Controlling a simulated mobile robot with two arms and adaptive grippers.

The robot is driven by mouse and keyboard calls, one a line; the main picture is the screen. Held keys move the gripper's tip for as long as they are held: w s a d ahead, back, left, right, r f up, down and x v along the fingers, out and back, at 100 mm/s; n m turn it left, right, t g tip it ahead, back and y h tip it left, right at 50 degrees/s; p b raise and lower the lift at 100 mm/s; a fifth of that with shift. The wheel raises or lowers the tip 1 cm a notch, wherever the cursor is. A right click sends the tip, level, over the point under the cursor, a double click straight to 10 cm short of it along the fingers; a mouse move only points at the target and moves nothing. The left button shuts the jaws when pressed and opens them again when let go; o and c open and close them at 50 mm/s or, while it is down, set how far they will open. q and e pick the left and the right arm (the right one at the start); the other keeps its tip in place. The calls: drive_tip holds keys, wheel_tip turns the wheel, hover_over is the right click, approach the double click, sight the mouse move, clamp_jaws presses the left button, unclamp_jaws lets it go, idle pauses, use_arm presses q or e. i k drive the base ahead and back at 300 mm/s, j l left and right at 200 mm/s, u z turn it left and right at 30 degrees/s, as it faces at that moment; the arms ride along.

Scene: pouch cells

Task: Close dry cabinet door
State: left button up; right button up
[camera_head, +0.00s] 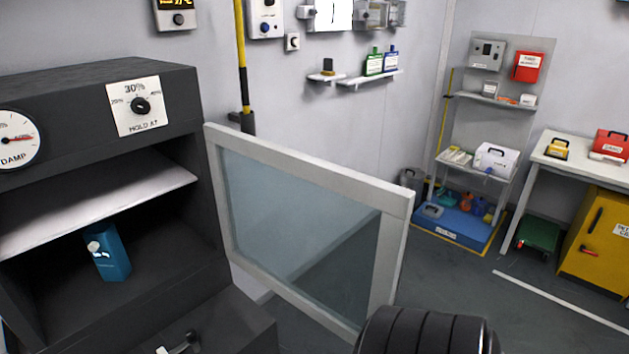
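The dry cabinet (98,82) is a dark box at the left with a humidity dial and a damp gauge on its upper front. Its door (300,152), a pale frame around a glass pane, stands wide open, swung out to the right from the cabinet's right side. Neither gripper shows in the head view. A black ribbed part of my arm is at the bottom edge, close to the door's lower right corner, and contact cannot be told.
A small metal handle (183,343) shows at the bottom left, below the cabinet opening. A wall shelf (372,80) holds green and blue bottles. A rack (478,182), a white table (570,160) and a yellow cabinet (598,275) stand at the right. Grey floor is clear between.

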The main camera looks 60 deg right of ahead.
sight(396, 202)
drive_tip(key=k+l, duration=0.1)
drive_tip(key=l, duration=2.4)
drive_tip(key=k, duration=0.05)
